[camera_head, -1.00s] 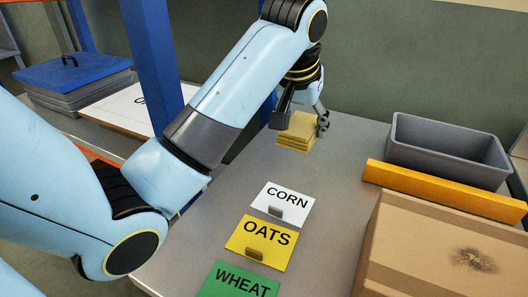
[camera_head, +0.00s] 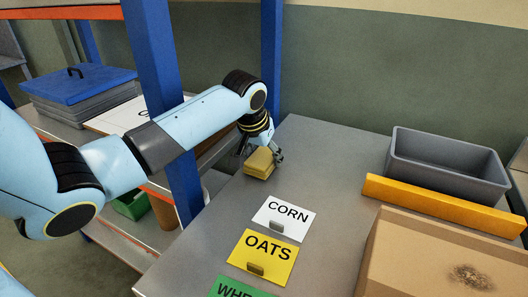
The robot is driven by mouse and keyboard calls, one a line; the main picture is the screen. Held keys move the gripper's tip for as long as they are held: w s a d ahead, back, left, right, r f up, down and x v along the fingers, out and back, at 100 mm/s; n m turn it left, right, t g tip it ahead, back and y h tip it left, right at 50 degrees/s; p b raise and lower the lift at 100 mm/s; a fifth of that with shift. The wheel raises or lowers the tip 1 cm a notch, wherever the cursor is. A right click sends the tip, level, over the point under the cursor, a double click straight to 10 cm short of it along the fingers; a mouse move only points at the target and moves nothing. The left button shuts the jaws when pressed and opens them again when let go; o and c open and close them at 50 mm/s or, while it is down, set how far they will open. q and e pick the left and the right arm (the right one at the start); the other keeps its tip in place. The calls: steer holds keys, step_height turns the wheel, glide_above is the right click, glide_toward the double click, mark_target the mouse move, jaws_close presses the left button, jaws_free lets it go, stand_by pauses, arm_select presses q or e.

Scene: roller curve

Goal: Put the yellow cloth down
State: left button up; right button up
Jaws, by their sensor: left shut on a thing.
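The yellow cloth (camera_head: 259,166) is a small folded stack near the left edge of the grey table, beyond the label cards. My left gripper (camera_head: 262,153) is shut on it, with a finger showing at its right side. I cannot tell whether the cloth touches the table top or hangs just above it. My right gripper is out of view.
On the table (camera_head: 330,160) lie a white CORN card (camera_head: 268,216), a yellow OATS card (camera_head: 290,257) and a green WHEAT card (camera_head: 262,291). A grey bin (camera_head: 440,172), an orange bar (camera_head: 440,205) and a cardboard box (camera_head: 400,255) fill the right side. A blue post (camera_head: 185,195) stands left.

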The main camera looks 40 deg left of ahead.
mark_target(257, 161)
arm_select(q)
steer(key=shift+f, duration=0.1)
steer(key=shift+f, duration=0.35)
steer(key=o, duration=1.1)
steer(key=shift+b, duration=0.35)
steer(key=v, duration=1)
steer(key=shift+w+a+r+b, duration=0.15)
steer(key=shift+w+a+b, duration=0.1)
steer(key=shift+w+b, duration=0.1)
steer(key=shift+s+d+r, duration=0.1)
steer(key=shift+s+r, duration=0.15)
steer(key=shift+r, duration=0.25)
